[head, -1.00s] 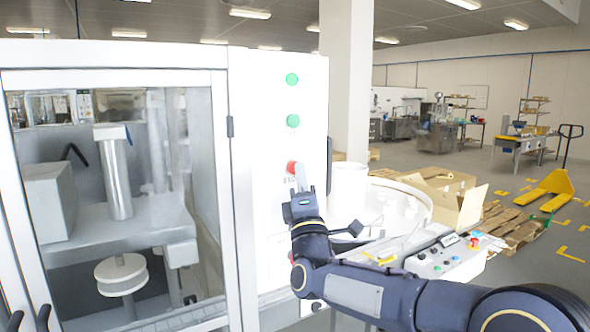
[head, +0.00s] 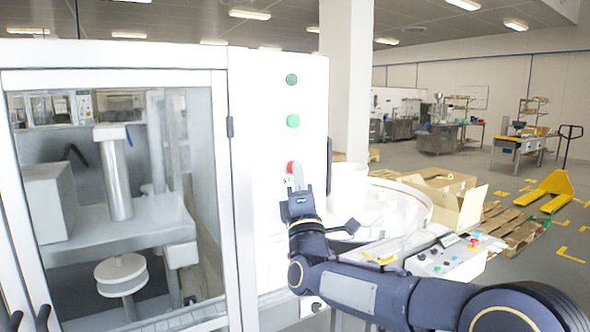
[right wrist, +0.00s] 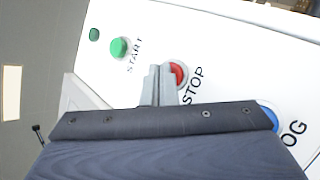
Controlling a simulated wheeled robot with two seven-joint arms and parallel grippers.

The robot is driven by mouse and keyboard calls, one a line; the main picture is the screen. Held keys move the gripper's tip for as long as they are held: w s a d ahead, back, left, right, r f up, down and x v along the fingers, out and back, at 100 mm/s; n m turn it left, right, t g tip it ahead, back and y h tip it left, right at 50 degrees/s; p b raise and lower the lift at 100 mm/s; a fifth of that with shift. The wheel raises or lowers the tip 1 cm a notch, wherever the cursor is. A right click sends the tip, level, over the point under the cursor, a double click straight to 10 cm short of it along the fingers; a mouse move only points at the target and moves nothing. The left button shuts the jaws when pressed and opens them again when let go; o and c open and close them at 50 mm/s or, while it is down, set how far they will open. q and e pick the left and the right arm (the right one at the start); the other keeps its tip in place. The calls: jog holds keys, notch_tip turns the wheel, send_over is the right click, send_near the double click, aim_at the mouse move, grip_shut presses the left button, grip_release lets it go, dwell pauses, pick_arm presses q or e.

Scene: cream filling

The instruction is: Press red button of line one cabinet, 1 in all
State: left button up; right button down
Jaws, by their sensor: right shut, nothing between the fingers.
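The line one cabinet (head: 255,130) is a white machine with a glass door at the left. On its panel the red button (head: 291,167), marked STOP, sits below two green buttons; it also shows in the right wrist view (right wrist: 178,74). My right gripper (head: 297,181) is shut and empty, with its fingertips at the red button. In the right wrist view the gripper (right wrist: 159,72) overlaps the button's edge. I cannot tell whether they touch. My left gripper is not in view.
A green START button (right wrist: 119,47) and a blue button (right wrist: 267,113) flank the red one in the right wrist view. A console with buttons (head: 452,256) and a round white table (head: 420,190) stand to the right. Cardboard boxes (head: 455,203) lie behind.

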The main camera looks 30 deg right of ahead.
jog(key=shift+s, duration=0.15)
jog(key=shift+s+y+b, duration=0.3)
jog(key=shift+s+b, duration=0.25)
jog(key=shift+s, duration=0.2)
jog(key=shift+s+d+b, duration=0.15)
jog(key=shift+s+b, duration=0.4)
jog(key=shift+s, duration=0.7)
jog(key=shift+s+d+b, duration=0.1)
jog(key=shift+s+b, duration=0.4)
jog(key=shift+s, duration=0.75)
